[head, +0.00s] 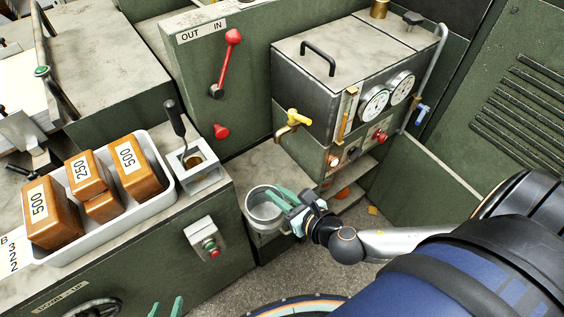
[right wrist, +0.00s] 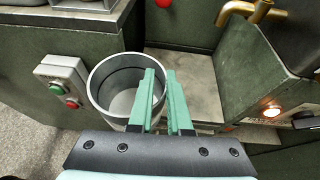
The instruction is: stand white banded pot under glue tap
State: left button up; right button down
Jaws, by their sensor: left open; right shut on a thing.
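The pale grey-white pot (head: 262,224) is upright at the front edge of the low ledge below the glue tap; I cannot tell whether it touches the ledge. My right gripper (head: 284,197) is shut on the pot's right rim, one finger inside and one outside. In the right wrist view the pot (right wrist: 97,88) is open-topped and looks empty, with a dark line inside. The brass glue tap (head: 295,120) with a yellow handle is above and beyond the pot, and shows at the upper right of the wrist view (right wrist: 259,14). My left gripper (head: 166,307) is open and empty at the bottom edge.
The bare ledge (head: 257,168) beneath the tap is clear. A green-red button box (head: 202,240) is left of the pot. A white tray (head: 161,203) holds orange-brown blocks. The grey glue machine (head: 310,85) with gauges stands behind, its lit lamp to the right.

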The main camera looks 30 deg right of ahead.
jog(key=w+d, duration=1)
jog(key=w, duration=0.2)
notch_tip(320, 180, down, 7)
jog(key=b, duration=0.4)
jog(key=shift+d+r, duration=0.15)
jog(key=shift+r, duration=0.05)
jog(key=shift+w+d+f, duration=0.1)
jog(key=shift+w+f, duration=0.05)
jog(key=shift+f, duration=0.15)
jog(key=shift+r, duration=0.1)
jog(key=c, duration=0.8)
grip_release()
jog(key=shift+c, duration=0.2)
